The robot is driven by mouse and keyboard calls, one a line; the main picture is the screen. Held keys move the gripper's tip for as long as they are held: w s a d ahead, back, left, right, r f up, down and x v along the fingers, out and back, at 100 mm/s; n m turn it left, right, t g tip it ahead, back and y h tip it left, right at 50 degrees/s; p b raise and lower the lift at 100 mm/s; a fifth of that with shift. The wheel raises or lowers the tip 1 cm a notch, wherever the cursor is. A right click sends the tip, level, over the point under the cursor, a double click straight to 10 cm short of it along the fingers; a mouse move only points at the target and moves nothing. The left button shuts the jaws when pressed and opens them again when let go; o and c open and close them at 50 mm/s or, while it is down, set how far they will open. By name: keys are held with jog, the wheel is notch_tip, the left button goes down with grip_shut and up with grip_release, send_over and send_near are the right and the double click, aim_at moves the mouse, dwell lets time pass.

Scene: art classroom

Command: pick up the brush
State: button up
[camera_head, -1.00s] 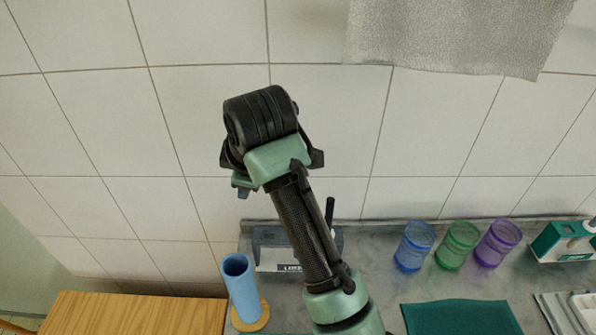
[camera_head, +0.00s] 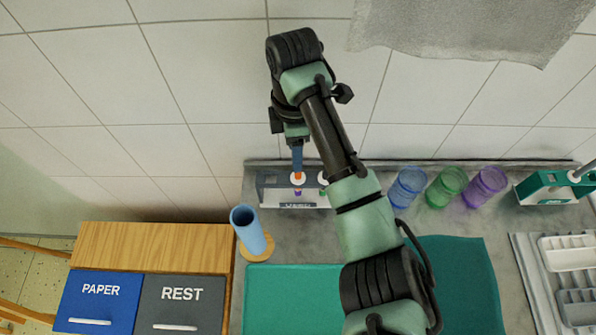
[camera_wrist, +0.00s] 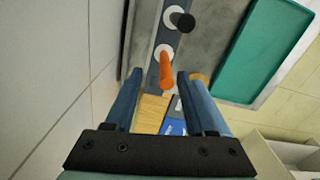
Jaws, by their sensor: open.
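A small grey rack (camera_head: 268,190) with a label stands on the counter against the tiled wall. An orange handle, which looks like the brush (camera_wrist: 167,70), stands in a white ring of the rack in the wrist view; its lower end is hidden. A black handle (camera_wrist: 185,20) stands in a second white ring beside it. My gripper (camera_wrist: 158,84) is open, with its blue fingers on either side of the orange handle's near end. In the head view my gripper (camera_head: 298,162) is above the rack, and the orange handle (camera_head: 298,177) shows just below the fingers.
Blue (camera_head: 408,188), green (camera_head: 446,188) and purple (camera_head: 485,188) jars stand right of my arm. Drawers marked PAPER (camera_head: 100,300) and REST (camera_head: 180,300) are at lower left.

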aim_at(298, 175)
jog(key=shift+s+d+f+p, duration=0.15)
jog(key=shift+f+p, duration=0.25)
jog(key=shift+f, duration=1.1)
jog(key=shift+s+d+f+p, duration=0.15)
jog(key=shift+f+p, duration=0.2)
jog(key=shift+f, duration=1.15)
grip_shut()
